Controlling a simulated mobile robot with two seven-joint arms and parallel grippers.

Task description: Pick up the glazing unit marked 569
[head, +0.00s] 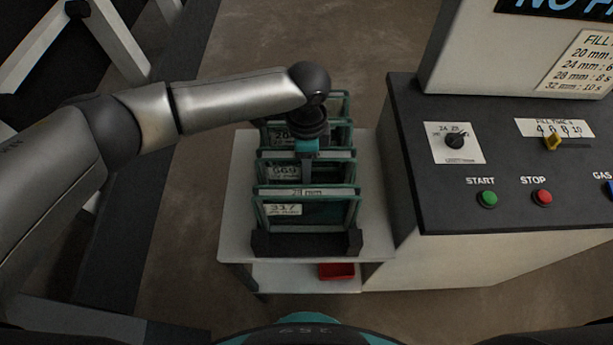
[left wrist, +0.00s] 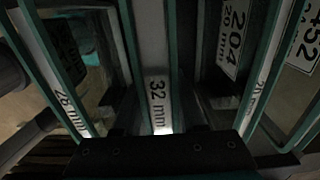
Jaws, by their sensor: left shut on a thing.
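The glazing unit marked 569 (head: 284,172) stands upright in the dark rack, second from the front. My left gripper (head: 306,174) reaches down from above and is shut on its upper edge. In the left wrist view the unit's edge strip reading 32 mm (left wrist: 157,98) lies in the middle, in line with the gripper body (left wrist: 160,155). The fingertips are hard to make out, and I cannot tell whether the unit is clear of its slot. My right gripper is not in view.
Unit 317 (head: 283,209) stands in front and unit 204 (left wrist: 232,35) behind, both close by; unit 452 (left wrist: 306,42) is farther back. The rack (head: 305,244) sits on a white table (head: 238,222). The control console (head: 430,195) is just right. A red bin (head: 337,271) is below.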

